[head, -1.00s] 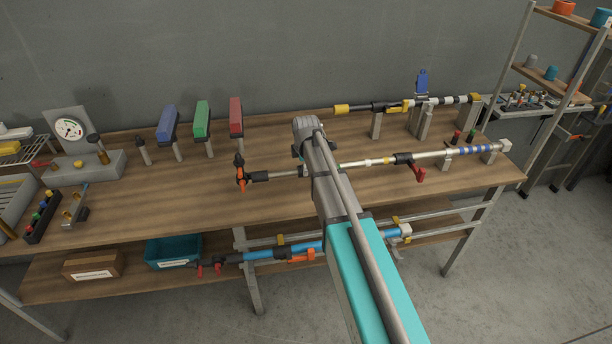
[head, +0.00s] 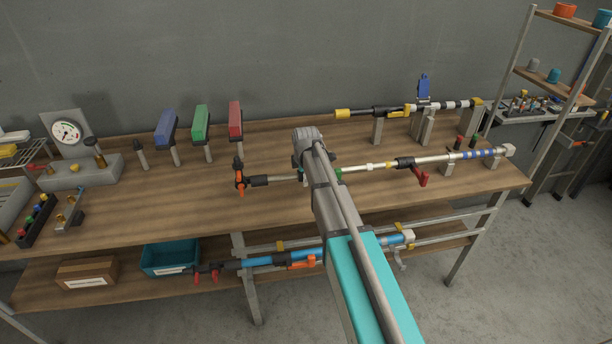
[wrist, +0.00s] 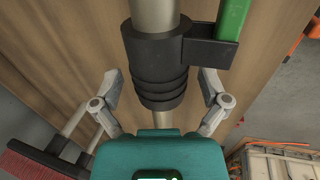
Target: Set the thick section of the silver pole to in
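The silver pole (head: 365,167) lies across stands on the bench, with an orange-and-black fitting at its left end, a black collar with a red lever, and blue bands toward its white right end. My arm hides part of it in the head view. In the wrist view the pole (wrist: 154,14) runs into a black ribbed collar (wrist: 157,70) with a green lever (wrist: 232,18). My gripper (wrist: 159,77) is open, one finger on each side of this collar, with visible gaps. The fingers are hidden in the head view.
Another pole (head: 380,110) rests on stands behind. A blue pole (head: 275,258) lies below the bench top. Blue, green and red blocks stand on posts (head: 235,122) at the back. A gauge (head: 66,132) is at the left. Bench wood (head: 130,205) is clear at the front left.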

